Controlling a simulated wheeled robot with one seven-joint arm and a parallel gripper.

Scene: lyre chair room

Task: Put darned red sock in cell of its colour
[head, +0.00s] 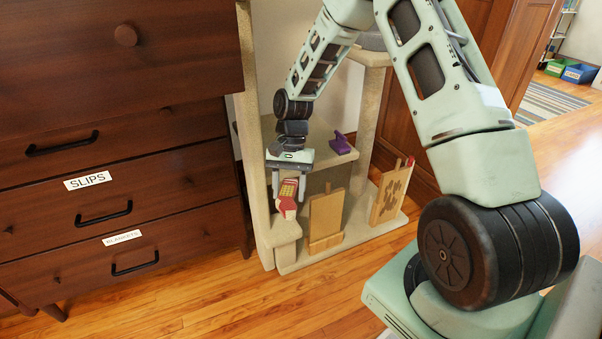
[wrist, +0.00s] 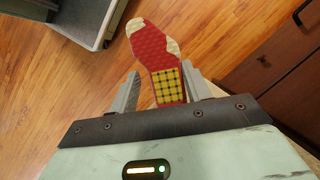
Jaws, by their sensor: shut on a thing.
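The darned red sock (head: 287,200) has a yellow checked patch and a cream toe and heel. It hangs below my gripper (head: 289,180), in front of the beige carpeted stand. In the wrist view the sock (wrist: 152,45) stretches away from my gripper (wrist: 161,72), with its patched end between the two fingers. My gripper is shut on that end. I cannot make out a red cell in either view.
A purple item (head: 340,144) lies on a shelf of the carpeted stand (head: 275,225). Two wooden boards (head: 326,215) (head: 387,198) stand low on it. A dark dresser (head: 180,160) is close on the left. Blue (head: 579,74) and green (head: 556,67) bins sit far right. Front floor is clear.

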